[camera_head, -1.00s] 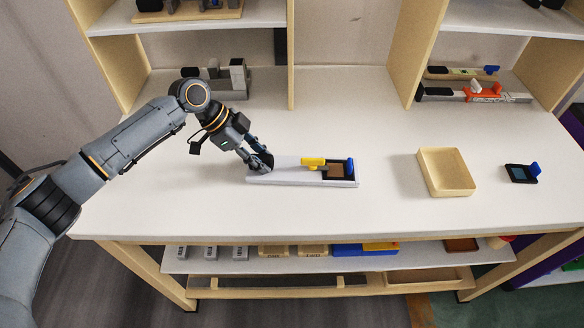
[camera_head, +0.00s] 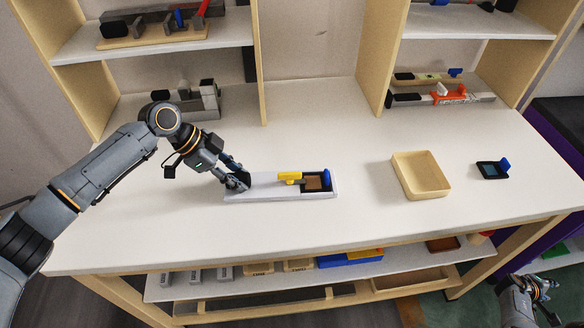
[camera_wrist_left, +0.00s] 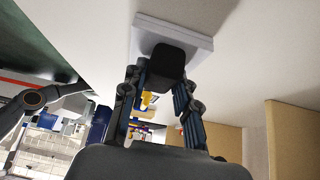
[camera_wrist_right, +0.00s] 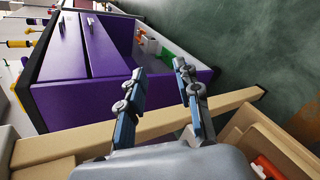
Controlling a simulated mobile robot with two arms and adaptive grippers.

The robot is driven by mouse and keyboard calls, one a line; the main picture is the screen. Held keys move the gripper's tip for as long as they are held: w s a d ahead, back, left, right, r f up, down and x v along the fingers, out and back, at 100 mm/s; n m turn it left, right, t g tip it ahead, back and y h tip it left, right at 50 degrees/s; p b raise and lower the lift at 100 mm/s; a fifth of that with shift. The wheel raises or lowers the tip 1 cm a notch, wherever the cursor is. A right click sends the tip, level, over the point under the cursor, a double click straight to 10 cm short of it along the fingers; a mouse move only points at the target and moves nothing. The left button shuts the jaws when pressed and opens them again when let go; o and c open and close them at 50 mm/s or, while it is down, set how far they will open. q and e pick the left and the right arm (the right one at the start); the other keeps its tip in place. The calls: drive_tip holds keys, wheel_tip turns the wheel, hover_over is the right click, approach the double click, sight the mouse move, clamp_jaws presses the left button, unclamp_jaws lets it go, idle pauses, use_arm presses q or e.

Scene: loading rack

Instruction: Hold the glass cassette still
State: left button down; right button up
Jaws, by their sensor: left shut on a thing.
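The long white glass cassette (camera_head: 268,195) lies flat on the white table. It carries a yellow clamp (camera_head: 289,177) and a black frame with a brown pane (camera_head: 315,183) at its right end. A small blue tab (camera_head: 326,177) stands at the frame's right side. My left gripper (camera_head: 241,182) is shut on the black block (camera_wrist_left: 168,61) at the cassette's left end; the block shows between the fingers in the left wrist view. My right gripper (camera_head: 530,284) is low at the right, beyond the table's front edge. Its fingers (camera_wrist_right: 157,73) are apart and empty.
A shallow wooden tray (camera_head: 421,176) and a small black frame with a blue tab (camera_head: 489,170) stand to the right of the cassette. Shelves with fixtures (camera_head: 440,95) stand behind. A purple cabinet (camera_wrist_right: 85,70) with an open drawer is near my right gripper.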

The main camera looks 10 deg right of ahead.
drive_tip(key=w+d+r+m+g+h, duration=0.15)
drive_tip(key=d+r, duration=0.35)
drive_tip(key=r, duration=0.5)
drive_tip(key=w+d+r+g+h, duration=0.1)
drive_tip(key=d+r+g+h, duration=0.3)
drive_tip(key=r, duration=0.6)
drive_tip(key=w+a+r+m+t, duration=0.1)
drive_tip(key=w+a+r, duration=0.1)
drive_tip(key=w+r, duration=0.35)
drive_tip(key=w+a+r+m+t+y, duration=0.1)
drive_tip(key=w+a+r, duration=0.25)
drive_tip(key=r, duration=0.25)
drive_tip(key=w+a+r+m+t, duration=0.1)
drive_tip(key=w+r, duration=0.4)
drive_tip(key=w, duration=0.1)
drive_tip(key=w+a+n+t+y, duration=0.2)
drive_tip(key=w+a+t+y, duration=0.15)
drive_tip(key=w+a, duration=0.6)
drive_tip(key=w+a+f+n+t+y, duration=0.15)
drive_tip(key=w+a+y, duration=0.35)
drive_tip(key=a, duration=0.7)
drive_tip(key=w+a+n+t+y, duration=0.2)
drive_tip(key=w+a+t+y, duration=0.1)
drive_tip(key=w+a, duration=0.7)
drive_tip(key=n+g+y, duration=0.5)
drive_tip(key=n+y, duration=0.5)
approach(290, 173)
drive_tip(key=x, duration=0.8)
drive_tip(key=shift+a+f, duration=0.2)
drive_tip(key=shift+f, duration=0.05)
